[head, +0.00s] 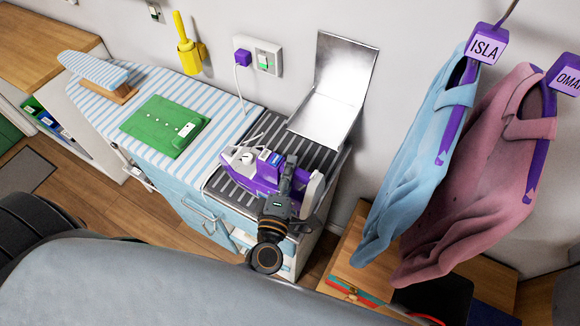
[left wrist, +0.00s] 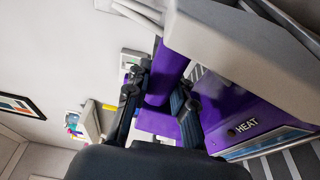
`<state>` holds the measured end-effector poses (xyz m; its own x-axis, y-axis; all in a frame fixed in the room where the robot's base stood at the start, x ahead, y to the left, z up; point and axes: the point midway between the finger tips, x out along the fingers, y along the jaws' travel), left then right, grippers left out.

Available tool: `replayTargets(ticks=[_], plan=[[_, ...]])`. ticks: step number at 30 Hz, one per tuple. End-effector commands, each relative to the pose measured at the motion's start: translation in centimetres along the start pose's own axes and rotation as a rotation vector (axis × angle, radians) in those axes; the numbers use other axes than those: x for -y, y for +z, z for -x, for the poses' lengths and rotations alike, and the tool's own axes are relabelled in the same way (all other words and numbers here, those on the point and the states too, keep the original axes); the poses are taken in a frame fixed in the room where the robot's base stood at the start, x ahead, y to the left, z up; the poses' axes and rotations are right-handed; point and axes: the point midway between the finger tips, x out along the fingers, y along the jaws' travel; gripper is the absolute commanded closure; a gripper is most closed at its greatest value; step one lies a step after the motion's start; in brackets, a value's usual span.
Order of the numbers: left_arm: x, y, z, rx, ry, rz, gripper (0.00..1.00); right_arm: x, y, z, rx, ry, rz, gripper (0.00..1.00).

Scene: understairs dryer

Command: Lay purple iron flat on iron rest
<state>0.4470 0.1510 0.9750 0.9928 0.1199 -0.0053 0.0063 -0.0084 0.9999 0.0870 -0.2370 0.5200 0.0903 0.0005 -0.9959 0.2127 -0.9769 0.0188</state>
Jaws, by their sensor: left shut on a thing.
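The purple iron (head: 262,172), with white and grey parts, is over the dark ribbed surface (head: 222,186) at the right end of the counter. My left gripper (head: 286,182) is shut on its purple handle, which shows between the fingers in the left wrist view (left wrist: 160,92). The word HEAT shows on the purple body there. My gripper hides part of the iron. I cannot tell whether the iron touches the ribbed surface. A silver metal plate with a raised back (head: 325,112) stands behind it. Which of these is the iron rest is not clear. My right gripper is not in view.
A striped ironing board (head: 105,110) holds a folded green cloth (head: 163,125) to the left. A white cord runs from the purple plug (head: 242,58) in the wall socket. A blue shirt (head: 420,160) and a pink shirt (head: 480,180) hang to the right.

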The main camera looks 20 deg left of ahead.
Motion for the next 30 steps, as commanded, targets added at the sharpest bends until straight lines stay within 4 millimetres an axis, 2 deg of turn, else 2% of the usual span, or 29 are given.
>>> replayTargets(ticks=[1, 4, 19, 30], plan=[[0.5, 0.0, -0.1, -0.002, 0.009, -0.002, 1.00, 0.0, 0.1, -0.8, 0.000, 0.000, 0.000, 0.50], [1.0, 0.0, -0.1, -0.002, 0.010, -0.002, 1.00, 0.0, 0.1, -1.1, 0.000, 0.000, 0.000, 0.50], [1.1, 0.0, -0.1, -0.002, 0.009, -0.002, 1.00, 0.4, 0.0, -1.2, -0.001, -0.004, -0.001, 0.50], [2.0, 0.0, -0.1, -0.002, 0.009, -0.003, 1.00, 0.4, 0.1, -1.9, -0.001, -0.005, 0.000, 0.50]])
